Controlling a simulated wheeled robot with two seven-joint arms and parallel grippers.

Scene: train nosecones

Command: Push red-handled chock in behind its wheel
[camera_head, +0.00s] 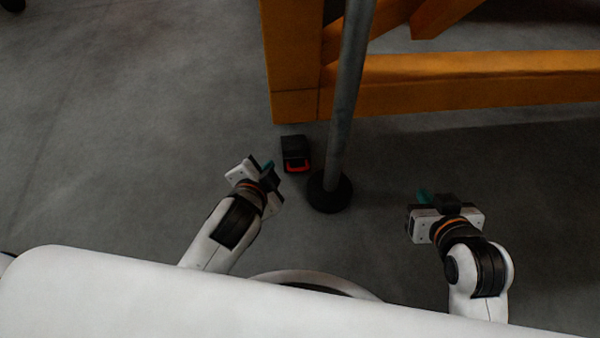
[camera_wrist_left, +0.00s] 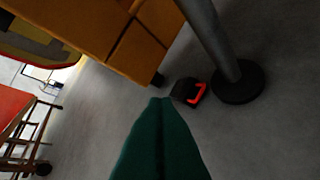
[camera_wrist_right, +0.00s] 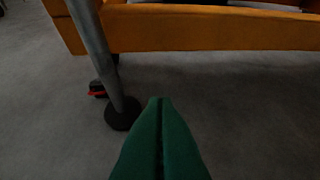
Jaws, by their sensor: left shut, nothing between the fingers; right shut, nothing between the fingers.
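The chock is a small black block (camera_head: 294,147) with a red handle (camera_head: 298,168) on its near side. It lies on the floor by the near corner of an orange frame. In the left wrist view the chock (camera_wrist_left: 185,90) is just right of my fingertips, and in the right wrist view it shows partly behind a grey post (camera_wrist_right: 98,88). A small dark wheel (camera_wrist_left: 157,80) shows under the frame corner in the left wrist view. My left gripper (camera_head: 268,168) is shut and empty, left of the chock and apart from it. My right gripper (camera_head: 424,196) is shut and empty, farther right.
The grey post (camera_head: 349,90) stands on a round black foot (camera_head: 330,192) close to the right of the chock. The orange frame (camera_head: 292,85) stands beyond. The floor left of the chock and between the post and my right gripper is clear.

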